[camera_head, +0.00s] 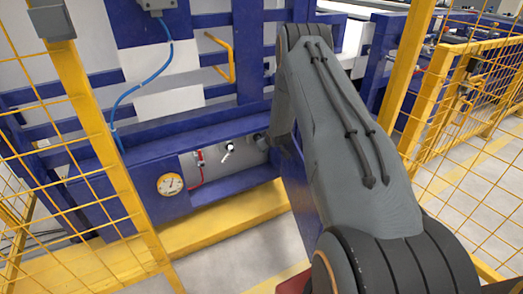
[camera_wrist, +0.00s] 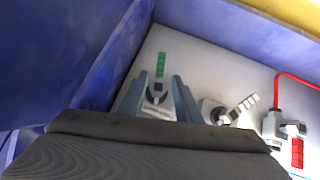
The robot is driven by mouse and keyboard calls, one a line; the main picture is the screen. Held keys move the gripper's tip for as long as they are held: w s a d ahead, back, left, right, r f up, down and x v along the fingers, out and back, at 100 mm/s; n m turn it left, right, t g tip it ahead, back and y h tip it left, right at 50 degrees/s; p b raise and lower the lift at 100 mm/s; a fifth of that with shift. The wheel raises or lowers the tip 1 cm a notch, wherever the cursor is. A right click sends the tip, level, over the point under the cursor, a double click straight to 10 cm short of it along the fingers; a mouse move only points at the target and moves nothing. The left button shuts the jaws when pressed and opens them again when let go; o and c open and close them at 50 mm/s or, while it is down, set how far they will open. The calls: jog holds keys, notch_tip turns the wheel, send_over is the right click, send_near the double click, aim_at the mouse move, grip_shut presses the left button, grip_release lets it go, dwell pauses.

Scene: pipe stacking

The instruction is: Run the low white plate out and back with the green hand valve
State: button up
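The green hand valve (camera_wrist: 161,66) shows in the wrist view, with a green grip on a grey-white hub. It stands on the pale valve panel (camera_wrist: 196,70). My gripper (camera_wrist: 159,80) is open, one finger on each side of the valve hub; I cannot tell if they touch it. In the head view my gripper (camera_head: 261,141) is at the right end of the panel recess, and the green valve is hidden behind my arm. A white plate (camera_head: 170,108) shows low behind the blue frame, with another white sheet above it. I cannot tell which one the valve moves.
A valve with a white handle (camera_wrist: 243,109) and one with a red handle (camera_wrist: 297,152) sit right of the green one. A red hose (camera_wrist: 290,76) curves nearby. Blue walls close in the recess. A gauge (camera_head: 170,185) and yellow mesh fence (camera_head: 85,110) stand left.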

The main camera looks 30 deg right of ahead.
jog(key=b+x, duration=0.2)
jog(key=x, duration=0.5)
jog(key=shift+w+f, duration=0.2)
jog(key=shift+w, duration=0.1)
grip_shut()
